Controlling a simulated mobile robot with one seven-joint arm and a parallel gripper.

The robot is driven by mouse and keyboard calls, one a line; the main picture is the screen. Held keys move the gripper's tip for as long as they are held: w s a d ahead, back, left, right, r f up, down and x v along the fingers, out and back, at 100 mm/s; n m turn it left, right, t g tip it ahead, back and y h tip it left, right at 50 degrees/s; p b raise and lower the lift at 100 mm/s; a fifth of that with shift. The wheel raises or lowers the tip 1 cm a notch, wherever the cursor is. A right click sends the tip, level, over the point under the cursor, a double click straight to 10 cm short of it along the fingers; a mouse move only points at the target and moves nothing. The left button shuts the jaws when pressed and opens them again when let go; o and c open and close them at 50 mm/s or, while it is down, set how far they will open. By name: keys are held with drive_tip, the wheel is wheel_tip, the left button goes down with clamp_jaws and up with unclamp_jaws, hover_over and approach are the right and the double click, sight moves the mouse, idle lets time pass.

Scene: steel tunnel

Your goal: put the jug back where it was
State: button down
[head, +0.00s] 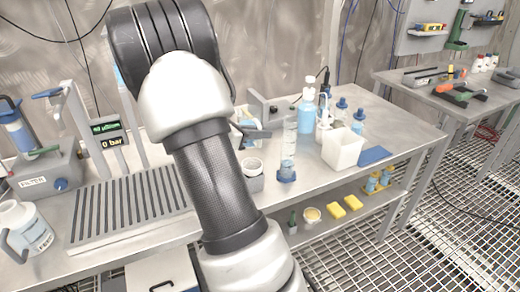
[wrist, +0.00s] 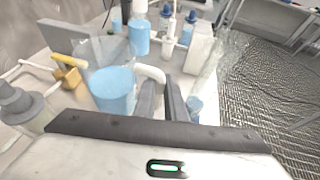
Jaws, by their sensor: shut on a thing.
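The jug (wrist: 112,88) is clear with blue liquid in it and a pale handle (wrist: 151,73) on its right side. In the wrist view it stands just beyond my gripper (wrist: 162,88), whose two dark fingers are shut on the handle. The jug looks about upright. In the head view my arm hides most of the jug, and only a dark part of my gripper (head: 257,133) shows right of the arm. I cannot tell whether the jug's base touches the bench.
A slatted drain rack (head: 130,205) lies left. Bare bench shows near the front edge.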

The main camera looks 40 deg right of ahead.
sight(258, 147)
drive_tip(key=shift+f+b, duration=0.75)
drive_tip(key=shift+f, duration=1.65)
drive_tip(key=shift+f, duration=0.15)
drive_tip(key=c, duration=1.8)
unclamp_jaws()
